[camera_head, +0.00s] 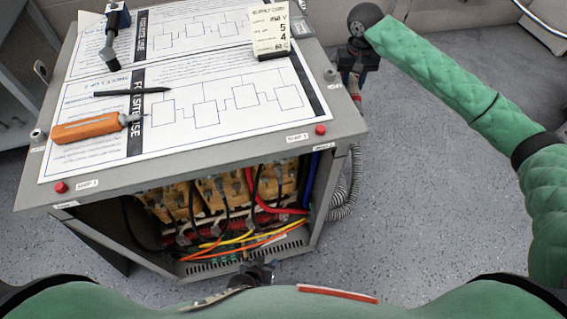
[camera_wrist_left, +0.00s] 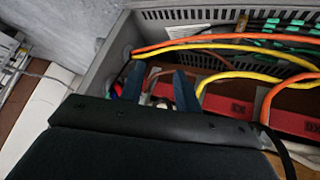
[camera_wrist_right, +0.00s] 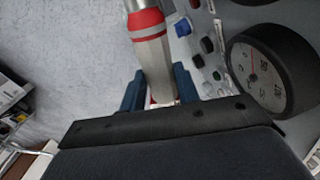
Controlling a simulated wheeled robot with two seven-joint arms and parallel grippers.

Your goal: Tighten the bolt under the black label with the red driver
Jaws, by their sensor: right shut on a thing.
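My right gripper (camera_wrist_right: 158,92) is shut on a pale grey handle with red bands, which looks like the red driver (camera_wrist_right: 152,50); a metal part shows at its far end. In the head view my right gripper (camera_head: 356,68) is beside the cabinet's right edge. My left gripper (camera_head: 256,272) is low in front of the cabinet's open front. In the left wrist view its fingers (camera_wrist_left: 160,92) are apart, near cables and a pale part that I cannot make out. I cannot make out the black label or its bolt.
The grey cabinet (camera_head: 185,183) holds yellow-wound coils (camera_head: 225,193) and orange and yellow cables (camera_wrist_left: 225,75). A round gauge (camera_wrist_right: 265,75) is close to my right gripper.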

